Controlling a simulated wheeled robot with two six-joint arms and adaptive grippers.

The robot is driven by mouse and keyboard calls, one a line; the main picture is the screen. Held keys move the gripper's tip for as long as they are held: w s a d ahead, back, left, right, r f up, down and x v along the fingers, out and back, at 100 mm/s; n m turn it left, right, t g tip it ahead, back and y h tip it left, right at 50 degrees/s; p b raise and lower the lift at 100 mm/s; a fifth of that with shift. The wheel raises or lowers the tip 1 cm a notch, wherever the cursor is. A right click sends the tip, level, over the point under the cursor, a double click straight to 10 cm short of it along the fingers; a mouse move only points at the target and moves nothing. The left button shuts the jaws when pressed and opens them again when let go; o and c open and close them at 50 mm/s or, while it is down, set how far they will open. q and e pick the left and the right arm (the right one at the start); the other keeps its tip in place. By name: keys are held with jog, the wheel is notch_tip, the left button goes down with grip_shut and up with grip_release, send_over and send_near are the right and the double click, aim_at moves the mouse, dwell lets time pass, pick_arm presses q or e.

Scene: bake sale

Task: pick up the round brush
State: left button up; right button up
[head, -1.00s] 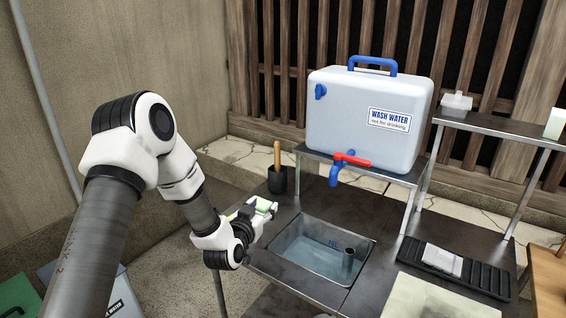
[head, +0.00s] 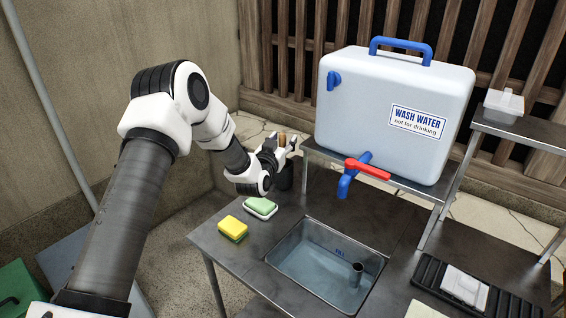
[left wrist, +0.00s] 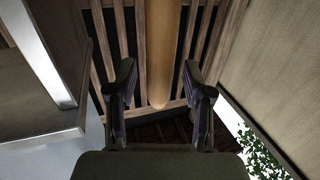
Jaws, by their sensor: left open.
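The round brush shows as a light wooden handle (head: 282,137) rising out of a dark cup (head: 286,177) at the back left of the metal counter. Its brush end is hidden. My left gripper (head: 279,150) is at the handle, with its fingers open and partly covering it. In the left wrist view the handle (left wrist: 163,50) stands between the two spread fingers of my left gripper (left wrist: 160,78), with a gap on each side. My right gripper is not in view.
A wash water tank (head: 390,110) with a red-handled tap (head: 367,169) stands on a raised shelf to the right. A black rack (head: 510,305) lies at the right.

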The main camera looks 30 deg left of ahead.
pick_arm(q)
jog(key=shift+s+d+r, duration=0.15)
jog(key=shift+r, duration=0.05)
jog(key=shift+s, duration=0.1)
grip_shut()
